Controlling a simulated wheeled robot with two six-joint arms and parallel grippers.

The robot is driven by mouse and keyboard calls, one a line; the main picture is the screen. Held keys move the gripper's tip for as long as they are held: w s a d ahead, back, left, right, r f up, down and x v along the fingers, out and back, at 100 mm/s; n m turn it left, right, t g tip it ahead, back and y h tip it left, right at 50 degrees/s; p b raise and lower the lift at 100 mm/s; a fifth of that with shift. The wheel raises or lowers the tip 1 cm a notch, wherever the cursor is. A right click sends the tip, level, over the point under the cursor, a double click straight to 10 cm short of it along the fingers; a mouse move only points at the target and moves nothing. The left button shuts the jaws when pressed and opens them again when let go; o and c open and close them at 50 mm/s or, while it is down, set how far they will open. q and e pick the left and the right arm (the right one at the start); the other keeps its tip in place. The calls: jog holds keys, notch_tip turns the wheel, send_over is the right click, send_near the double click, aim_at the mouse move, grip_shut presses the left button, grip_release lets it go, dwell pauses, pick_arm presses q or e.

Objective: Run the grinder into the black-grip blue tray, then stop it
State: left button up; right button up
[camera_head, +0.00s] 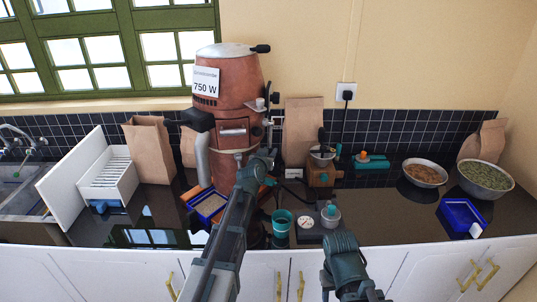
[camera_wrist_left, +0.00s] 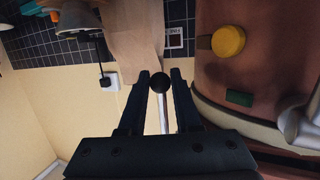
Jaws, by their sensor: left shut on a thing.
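The copper grinder (camera_head: 228,105) with a "750 W" label stands against the back wall. A blue tray (camera_head: 221,213) with tan, grainy contents sits below its spout; its grip is not clear to me. My left gripper (camera_head: 264,160) is at the grinder's right side. In the left wrist view my left gripper (camera_wrist_left: 160,88) is shut on a black ball knob (camera_wrist_left: 160,82) on a thin metal stem. A yellow round knob (camera_wrist_left: 228,41) and a green block (camera_wrist_left: 240,97) show on the grinder beside it. My right arm is low at the front; its fingertips cannot be made out.
A second blue tray (camera_head: 457,212) with a white grip lies at the right, near two bowls, one brown-filled (camera_head: 425,174) and one green-filled (camera_head: 486,180). A teal cup (camera_head: 282,222) stands at the front. A paper bag (camera_head: 149,150) and white rack (camera_head: 110,178) are at left.

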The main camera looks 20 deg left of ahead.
pick_arm(q)
jog(key=shift+r+x, duration=0.2)
jog(key=shift+x, duration=0.8)
jog(key=o, duration=1.1)
jog(key=shift+f, duration=0.1)
jog(key=shift+c, duration=0.2)
